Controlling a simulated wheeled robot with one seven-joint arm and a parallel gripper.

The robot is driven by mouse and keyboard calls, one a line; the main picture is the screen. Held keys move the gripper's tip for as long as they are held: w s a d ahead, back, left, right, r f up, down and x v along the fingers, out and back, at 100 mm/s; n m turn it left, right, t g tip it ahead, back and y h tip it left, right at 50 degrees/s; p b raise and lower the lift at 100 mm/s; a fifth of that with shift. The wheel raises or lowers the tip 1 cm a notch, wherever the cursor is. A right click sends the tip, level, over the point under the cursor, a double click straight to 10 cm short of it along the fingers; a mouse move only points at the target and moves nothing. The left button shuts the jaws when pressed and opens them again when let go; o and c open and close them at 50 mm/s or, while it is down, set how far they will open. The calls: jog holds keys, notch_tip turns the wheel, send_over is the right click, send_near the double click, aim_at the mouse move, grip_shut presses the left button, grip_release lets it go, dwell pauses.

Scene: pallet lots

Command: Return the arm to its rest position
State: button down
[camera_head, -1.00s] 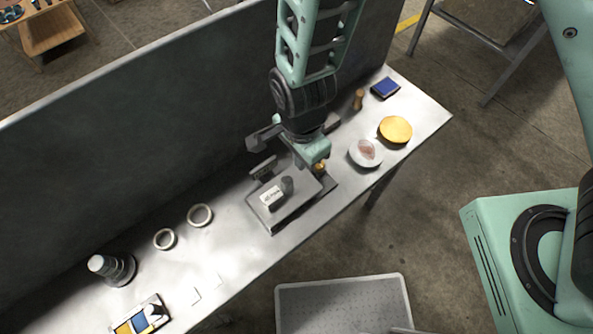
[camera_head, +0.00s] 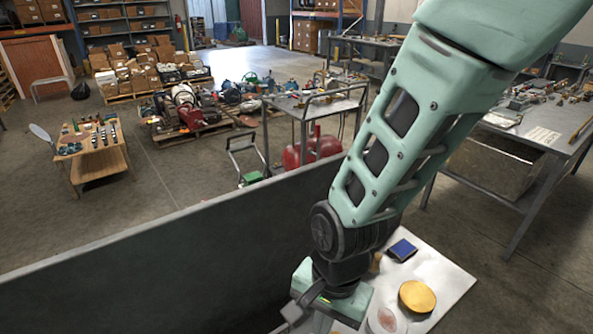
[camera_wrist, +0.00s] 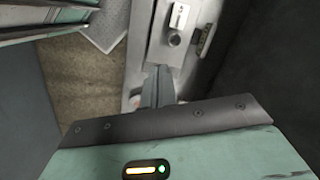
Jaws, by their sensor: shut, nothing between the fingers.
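My arm, mint green with a dark wrist, reaches down over the table in the head view. My gripper (camera_wrist: 158,74) is shut and empty in the wrist view, its grey fingers together above the table. In the head view its body (camera_head: 332,292) hangs at the bottom edge, over the table (camera_head: 445,272), and the fingertips are hard to make out. A small white labelled block (camera_wrist: 179,17) and a dark round piece (camera_wrist: 174,39) lie beyond the fingers in the wrist view.
A blue-topped box (camera_head: 402,250), a golden disc (camera_head: 417,296) and a pale plate (camera_head: 382,321) sit on the table. A workbench (camera_head: 535,130) stands at right; a wooden stand (camera_head: 95,165) stands at left.

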jog(key=s+d+r+n+b, duration=0.1)
jog(key=s+d+r+n, duration=0.6)
jog(key=d+r+n, duration=0.2)
notch_tip(320, 180, up, 2)
jog(key=n, duration=0.4)
jog(key=shift+d+r+n+t+b, duration=0.2)
jog(key=shift+d+n+t+b, duration=0.2)
jog(key=shift+s, duration=0.1)
